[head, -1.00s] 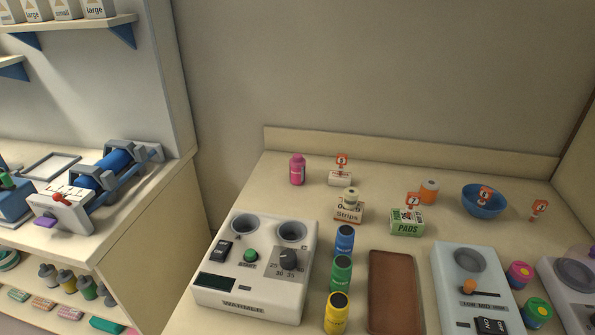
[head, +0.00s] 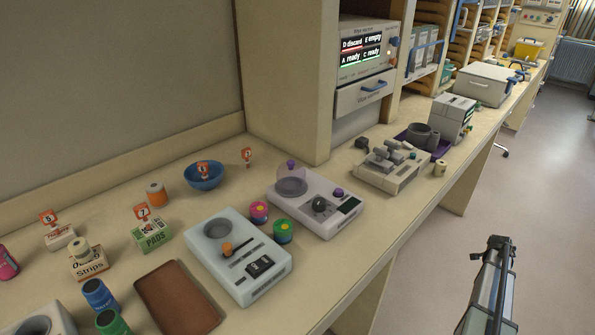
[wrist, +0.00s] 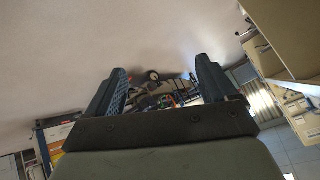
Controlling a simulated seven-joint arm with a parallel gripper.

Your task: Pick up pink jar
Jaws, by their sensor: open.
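A small pink jar (head: 259,212) with an orange-yellow mark on its lid stands on the bench in the head view, between two pale machines. A green-topped jar (head: 282,232) stands close beside it. Another pink container (head: 8,263), bottle-like, is cut by the left picture edge. My gripper (head: 498,243) is at the lower right over the floor, off the bench and well to the right of both pink containers. In the wrist view my gripper (wrist: 160,82) is open, its two dark fingers apart with nothing between them. No pink container can be made out there.
A grey machine (head: 240,258) is left of the pink jar, and a white machine with a clear dome (head: 315,205) is right of it. A blue bowl (head: 204,176), a brown tray (head: 178,300) and a pads box (head: 151,234) are nearby.

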